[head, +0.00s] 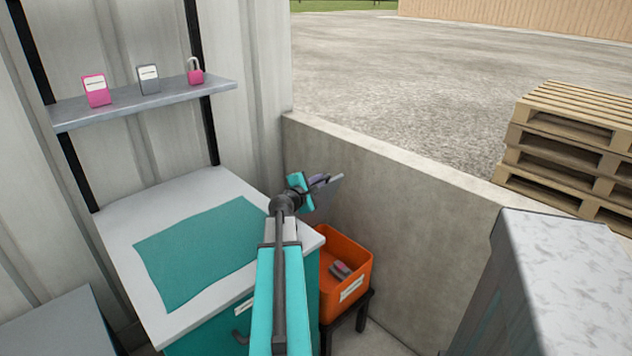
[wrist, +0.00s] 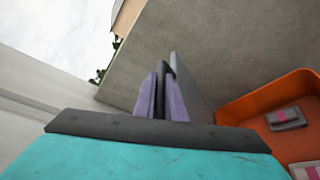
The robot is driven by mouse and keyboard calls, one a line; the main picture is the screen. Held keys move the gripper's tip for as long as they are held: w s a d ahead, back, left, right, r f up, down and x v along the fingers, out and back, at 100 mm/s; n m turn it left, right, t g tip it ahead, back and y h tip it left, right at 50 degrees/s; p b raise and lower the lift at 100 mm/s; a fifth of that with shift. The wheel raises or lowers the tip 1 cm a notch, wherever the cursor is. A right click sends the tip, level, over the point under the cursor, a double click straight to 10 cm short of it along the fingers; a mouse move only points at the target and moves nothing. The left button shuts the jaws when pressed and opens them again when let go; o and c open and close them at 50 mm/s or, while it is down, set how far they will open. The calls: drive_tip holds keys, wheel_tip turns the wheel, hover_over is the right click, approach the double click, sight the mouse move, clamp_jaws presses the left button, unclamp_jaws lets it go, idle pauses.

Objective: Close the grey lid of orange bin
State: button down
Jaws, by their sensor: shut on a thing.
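The orange bin (head: 327,290) stands against the low concrete wall, right of the white-topped cabinet, and its top is open. Its grey lid (head: 331,196) stands raised, well above the bin's opening. My gripper (head: 318,181) is shut on the lid near its upper edge. In the wrist view the purple fingers (wrist: 164,98) pinch the lid (wrist: 192,93), which shows nearly edge-on. The bin (wrist: 247,109) lies to the right there. A pink and grey item (wrist: 286,118) lies inside it. My arm hides part of the bin's left side and the lid's hinge line.
A cabinet (head: 213,186) with a teal mat (head: 200,250) stands left of the bin. A shelf (head: 145,105) above holds small pink and grey things. The concrete wall (head: 420,210) runs behind the bin. A grey box (head: 560,260) stands at right, with pallets (head: 580,135) beyond the wall.

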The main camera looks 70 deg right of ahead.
drive_tip(key=shift+s+d, duration=0.1)
drive_tip(key=shift+s, duration=0.1)
drive_tip(key=c, duration=1.8)
unclamp_jaws()
drive_tip(key=shift+w, duration=0.1)
